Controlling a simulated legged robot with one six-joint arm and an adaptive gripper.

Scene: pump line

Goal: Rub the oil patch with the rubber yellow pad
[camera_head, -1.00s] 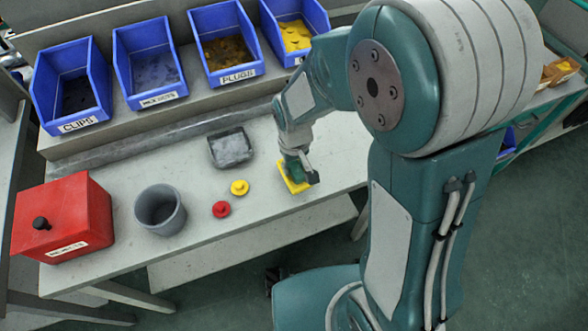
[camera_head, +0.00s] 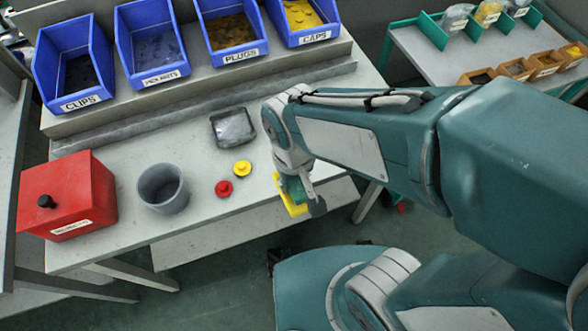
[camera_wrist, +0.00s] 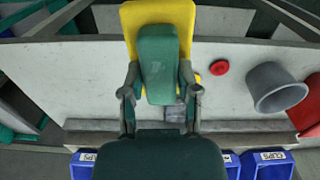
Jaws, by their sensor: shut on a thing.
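My gripper (camera_head: 301,192) is shut on the green handle (camera_wrist: 158,60) of the yellow pad (camera_head: 293,205). The pad also shows in the wrist view (camera_wrist: 143,17), above the handle, with one finger on each side of the handle. In the head view the pad appears at the front edge of the grey workbench (camera_head: 205,208), to the right of the yellow and red caps. I cannot tell whether it touches the bench or is held above it. I cannot make out an oil patch in either view.
A red cap (camera_head: 223,188), a yellow cap (camera_head: 242,168), a dark tray (camera_head: 233,128), a grey cup (camera_head: 163,190) and a red box (camera_head: 68,197) stand on the bench. Blue bins (camera_head: 237,40) line the back. Bare bench lies between the tray and cup.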

